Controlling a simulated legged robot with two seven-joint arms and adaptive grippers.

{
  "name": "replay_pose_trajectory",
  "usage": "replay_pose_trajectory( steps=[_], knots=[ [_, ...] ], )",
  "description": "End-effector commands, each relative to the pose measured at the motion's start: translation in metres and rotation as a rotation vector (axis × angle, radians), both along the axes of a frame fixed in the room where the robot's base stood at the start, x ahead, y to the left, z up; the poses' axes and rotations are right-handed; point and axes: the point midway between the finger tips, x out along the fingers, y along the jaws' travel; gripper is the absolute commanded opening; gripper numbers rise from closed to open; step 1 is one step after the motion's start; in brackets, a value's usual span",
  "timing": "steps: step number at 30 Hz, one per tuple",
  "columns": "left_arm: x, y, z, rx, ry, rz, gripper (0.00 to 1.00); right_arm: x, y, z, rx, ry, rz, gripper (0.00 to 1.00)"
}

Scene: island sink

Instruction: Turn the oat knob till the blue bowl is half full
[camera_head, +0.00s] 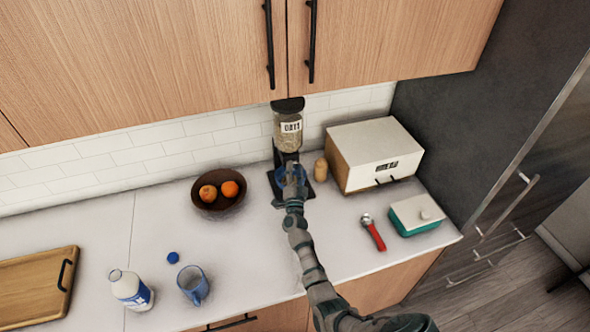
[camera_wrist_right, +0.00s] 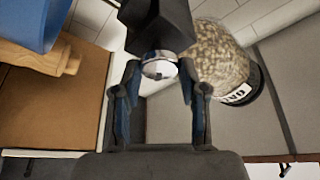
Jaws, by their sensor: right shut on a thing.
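The oat dispenser (camera_head: 290,132) stands against the tiled wall, with a clear jar of oats and a white label. The jar (camera_wrist_right: 220,58) also shows in the wrist view. My right gripper (camera_wrist_right: 160,72) is at the front of the dispenser, its fingers shut on the silver oat knob (camera_wrist_right: 158,66). The blue bowl (camera_head: 281,178) is under the dispenser, mostly hidden behind my right gripper in the head view. Part of it shows at the top left of the wrist view (camera_wrist_right: 28,20). How full it is cannot be seen. My left gripper is out of view.
A small wooden shaker (camera_head: 320,169) and a bread box (camera_head: 372,155) stand right of the dispenser. A fruit bowl (camera_head: 221,204) is left. A red-handled tool (camera_head: 374,235), butter dish (camera_head: 416,215), mug (camera_head: 193,284), milk bottle (camera_head: 131,289) and cutting board (camera_head: 30,285) lie around.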

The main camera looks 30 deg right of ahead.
Motion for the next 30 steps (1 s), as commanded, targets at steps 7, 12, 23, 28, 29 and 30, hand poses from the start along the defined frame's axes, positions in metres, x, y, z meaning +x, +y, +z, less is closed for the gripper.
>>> replay_pose_trajectory(
  steps=[7,12,23,28,29,30],
  knots=[
    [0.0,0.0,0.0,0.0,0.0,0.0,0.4,0.0,0.004,-0.01,0.014,0.015,0.009,0.08],
    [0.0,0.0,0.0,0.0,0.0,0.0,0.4,0.0,0.004,-0.01,0.013,0.015,0.009,0.08],
    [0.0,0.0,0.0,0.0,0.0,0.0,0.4,-0.001,0.001,-0.004,0.009,0.006,0.004,0.68],
    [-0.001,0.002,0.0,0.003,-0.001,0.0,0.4,-0.007,0.005,-0.005,0.008,0.003,0.003,0.68],
    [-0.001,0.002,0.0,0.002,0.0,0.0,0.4,-0.01,0.007,-0.006,0.009,0.004,0.003,0.68],
    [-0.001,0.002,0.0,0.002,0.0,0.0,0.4,-0.016,0.011,-0.009,0.009,0.005,0.004,0.68]
  ],
)
